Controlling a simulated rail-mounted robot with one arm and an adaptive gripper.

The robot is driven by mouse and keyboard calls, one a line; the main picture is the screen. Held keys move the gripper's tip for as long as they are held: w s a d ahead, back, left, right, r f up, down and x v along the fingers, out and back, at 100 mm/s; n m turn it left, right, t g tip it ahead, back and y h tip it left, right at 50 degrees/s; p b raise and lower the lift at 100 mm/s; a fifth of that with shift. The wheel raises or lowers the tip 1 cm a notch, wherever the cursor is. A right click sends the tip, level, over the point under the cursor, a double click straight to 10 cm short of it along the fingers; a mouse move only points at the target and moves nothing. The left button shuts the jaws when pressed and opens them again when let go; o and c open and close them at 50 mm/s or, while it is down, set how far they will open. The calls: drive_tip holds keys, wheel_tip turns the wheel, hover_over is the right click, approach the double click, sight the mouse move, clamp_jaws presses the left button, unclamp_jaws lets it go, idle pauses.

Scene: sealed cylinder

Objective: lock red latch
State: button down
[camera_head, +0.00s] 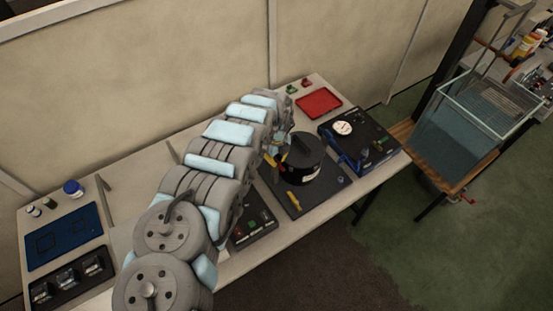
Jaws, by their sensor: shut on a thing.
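A black sealed cylinder (305,160) with a lid handle stands on a dark base plate (324,196) on the table. A yellow latch (294,202) sticks out at its front side. A small red part, seemingly the red latch (269,159), shows at the cylinder's left side, close to my arm. My gripper (283,138) is at the cylinder's back left, shut on what appears to be this red latch. The arm and the cylinder hide most of the fingers and the grip itself.
A red tray (319,103) lies behind the cylinder. A black case with a white dial (343,128) stands right of it. A control box (252,226) with buttons is at the front left. A blue mat (64,237) lies far left. A glass tank (458,126) stands right.

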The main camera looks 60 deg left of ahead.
drive_tip(key=n, duration=0.4)
drive_tip(key=shift+w, duration=0.25)
drive_tip(key=n, duration=0.4)
drive_tip(key=shift+w+a+f+n+b, duration=0.1)
drive_tip(key=shift+w+a+n+b, duration=0.05)
drive_tip(key=shift+n+b, duration=0.25)
drive_tip(key=n+b, duration=0.1)
drive_tip(key=n, duration=0.3)
drive_tip(key=shift+a, duration=0.2)
drive_tip(key=shift+a+n+b, duration=0.15)
drive_tip(key=shift+n+b, duration=0.25)
drive_tip(key=shift+n, duration=1.4)
drive_tip(key=c, duration=1.1)
unclamp_jaws()
